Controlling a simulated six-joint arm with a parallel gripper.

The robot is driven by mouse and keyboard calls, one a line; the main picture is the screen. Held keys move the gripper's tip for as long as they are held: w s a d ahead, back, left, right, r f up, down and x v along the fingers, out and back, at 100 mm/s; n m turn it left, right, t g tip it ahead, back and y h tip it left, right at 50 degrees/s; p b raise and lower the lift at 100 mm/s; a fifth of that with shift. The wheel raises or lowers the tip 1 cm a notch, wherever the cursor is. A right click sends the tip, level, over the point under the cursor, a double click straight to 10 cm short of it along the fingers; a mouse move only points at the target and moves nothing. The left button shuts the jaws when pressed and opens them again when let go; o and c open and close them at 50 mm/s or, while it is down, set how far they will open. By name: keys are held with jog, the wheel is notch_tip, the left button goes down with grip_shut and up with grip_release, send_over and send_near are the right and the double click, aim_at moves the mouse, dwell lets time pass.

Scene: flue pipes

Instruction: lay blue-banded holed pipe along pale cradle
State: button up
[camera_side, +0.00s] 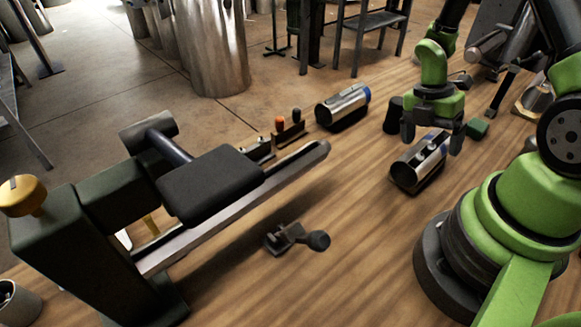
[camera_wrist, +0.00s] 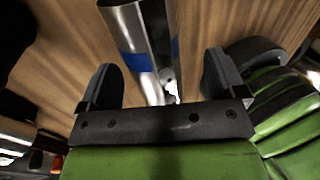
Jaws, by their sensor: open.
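A short shiny metal pipe (camera_side: 418,165) with dark holes along its top lies on the wooden bench, below my gripper (camera_side: 432,138). A trace of blue shows at its far end. In the wrist view a metal pipe (camera_wrist: 127,22) with a blue band reaches in between the two dark fingers of my gripper (camera_wrist: 160,84). My gripper is open, its fingers apart on either side of the pipe; contact cannot be told. I cannot pick out a pale cradle for certain in either view.
Another metal pipe (camera_side: 340,108) with a blue end lies farther back. A dark machine with a long metal bar (camera_side: 235,212) and black pad (camera_side: 210,184) fills the left. A small dark clamp-like part (camera_side: 287,238) sits in front. Bare bench lies between it and my base.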

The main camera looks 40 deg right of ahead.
aim_at(281, 162)
notch_tip(281, 162, up, 4)
jog(key=w+a+r, duration=0.1)
jog(key=w+a, duration=0.6)
jog(key=w, duration=0.5)
notch_tip(281, 162, down, 4)
jog(key=shift+s+a+f, duration=0.1)
jog(key=shift+f, duration=0.1)
jog(key=a, duration=2)
jog(key=shift+a, duration=0.2)
